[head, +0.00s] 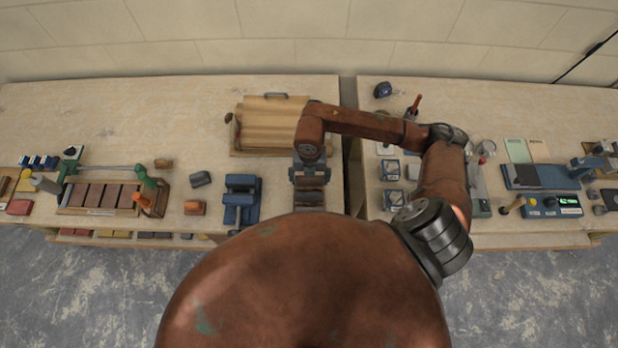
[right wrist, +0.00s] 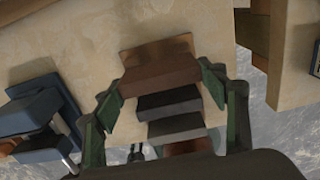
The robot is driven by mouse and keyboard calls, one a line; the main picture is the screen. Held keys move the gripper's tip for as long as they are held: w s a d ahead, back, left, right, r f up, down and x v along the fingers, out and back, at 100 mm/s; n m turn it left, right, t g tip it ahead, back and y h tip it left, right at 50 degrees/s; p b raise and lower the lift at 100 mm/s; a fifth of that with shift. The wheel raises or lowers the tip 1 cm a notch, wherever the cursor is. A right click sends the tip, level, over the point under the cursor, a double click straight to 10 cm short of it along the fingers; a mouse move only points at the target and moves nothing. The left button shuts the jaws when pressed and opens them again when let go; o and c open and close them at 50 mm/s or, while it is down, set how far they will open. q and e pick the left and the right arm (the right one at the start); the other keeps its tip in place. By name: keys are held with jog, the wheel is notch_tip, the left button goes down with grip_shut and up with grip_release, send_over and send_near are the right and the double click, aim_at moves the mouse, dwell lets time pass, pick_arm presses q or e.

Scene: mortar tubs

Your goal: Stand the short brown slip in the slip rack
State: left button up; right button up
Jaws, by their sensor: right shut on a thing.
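My right gripper (head: 309,176) is over the bench near its front edge, in the middle of the head view. In the right wrist view its green fingers (right wrist: 162,94) are shut on a brown slip (right wrist: 159,74), one finger at each end. The slip rack (right wrist: 185,147) is wooden and lies below the fingers, with a dark slip (right wrist: 168,102) and a grey slip (right wrist: 177,127) in it. The held slip is in line with these two, at the rack's far end. I cannot tell whether it touches the rack's floor. My left gripper is not in view.
A blue clamp-like fixture (head: 241,200) stands just left of the rack, also in the right wrist view (right wrist: 35,112). A wooden tray with a ribbed board (head: 270,122) lies behind. A gap (head: 349,150) between benches is to the right. Bare bench lies left of the tray.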

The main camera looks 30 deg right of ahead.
jog(key=shift+f, duration=0.1)
jog(key=shift+f+b, duration=0.7)
jog(key=shift+f, duration=0.15)
jog(key=o, duration=1.4)
jog(key=shift+c, duration=0.2)
jog(key=shift+o, duration=0.4)
jog(key=o, duration=0.3)
jog(key=shift+r, duration=0.1)
